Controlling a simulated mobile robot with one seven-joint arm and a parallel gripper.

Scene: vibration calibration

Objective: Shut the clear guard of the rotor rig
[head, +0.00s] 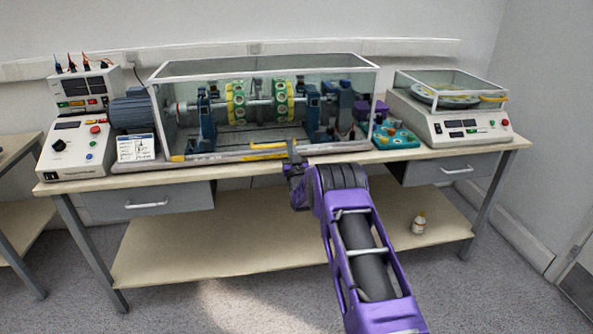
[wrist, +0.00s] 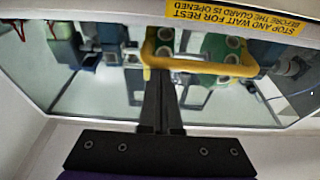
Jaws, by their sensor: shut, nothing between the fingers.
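The clear guard (head: 265,68) is a pale-framed box over the rotor rig (head: 210,125), with a shaft and green-and-yellow discs inside. Its front lower rail lies low along the rig's front edge; I cannot tell whether it is fully seated. A yellow handle (head: 268,146) is on its front, and it also shows in the wrist view (wrist: 205,67) beside a yellow warning label (wrist: 222,38). My gripper (head: 292,150) is at the handle's right part in the head view. Its fingers are together with nothing between them; the tips are close to the handle, contact unclear.
A control box (head: 75,150) and a blue motor (head: 132,112) stand left on the bench. A teal box with knobs (head: 395,137) and a balancing unit with a clear lid (head: 450,123) stand right.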

